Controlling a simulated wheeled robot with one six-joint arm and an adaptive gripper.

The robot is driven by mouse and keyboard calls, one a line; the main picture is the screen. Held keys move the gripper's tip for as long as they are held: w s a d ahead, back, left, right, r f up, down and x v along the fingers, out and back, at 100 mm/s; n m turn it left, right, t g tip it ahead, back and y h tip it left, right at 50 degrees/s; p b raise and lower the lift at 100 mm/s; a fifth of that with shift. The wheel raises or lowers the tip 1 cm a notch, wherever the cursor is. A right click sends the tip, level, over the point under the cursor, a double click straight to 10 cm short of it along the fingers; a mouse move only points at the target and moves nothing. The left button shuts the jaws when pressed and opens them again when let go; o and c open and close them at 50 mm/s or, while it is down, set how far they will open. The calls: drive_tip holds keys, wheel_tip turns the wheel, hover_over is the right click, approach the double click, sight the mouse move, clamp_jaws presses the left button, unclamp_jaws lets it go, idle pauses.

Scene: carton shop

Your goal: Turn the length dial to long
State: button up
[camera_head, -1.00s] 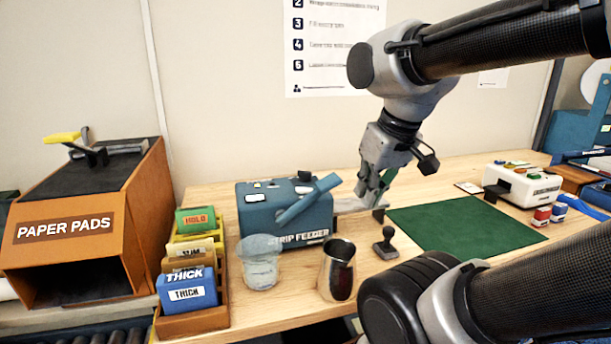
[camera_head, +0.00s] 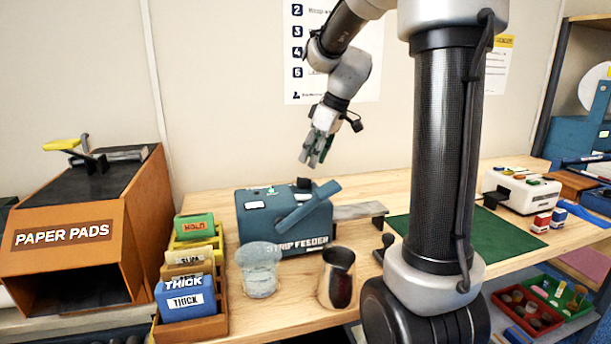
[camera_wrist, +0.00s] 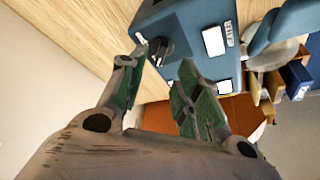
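The blue strip feeder (camera_head: 255,232) stands on the wooden bench, with a lever on its right side. On its top is a black dial (camera_head: 304,183), which also shows in the wrist view as a round black knob (camera_wrist: 157,50). The dial's setting is too small to read. Pale label plates and a small green spot also sit on the top. My gripper (camera_head: 309,162) hangs in the air above the feeder, over the dial's area, touching nothing. In the wrist view its green-padded fingers (camera_wrist: 160,92) are apart with nothing between them.
A card box (camera_head: 207,325) is at left, beside the orange paper-pads box (camera_head: 128,215). A green mat (camera_head: 500,245) and a white device (camera_head: 522,190) lie at right.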

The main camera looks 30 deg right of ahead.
sight(306, 178)
drive_tip(key=x, duration=0.6)
drive_tip(key=shift+w+a+f, duration=0.1)
drive_tip(key=shift+f, duration=0.3)
clamp_jaws()
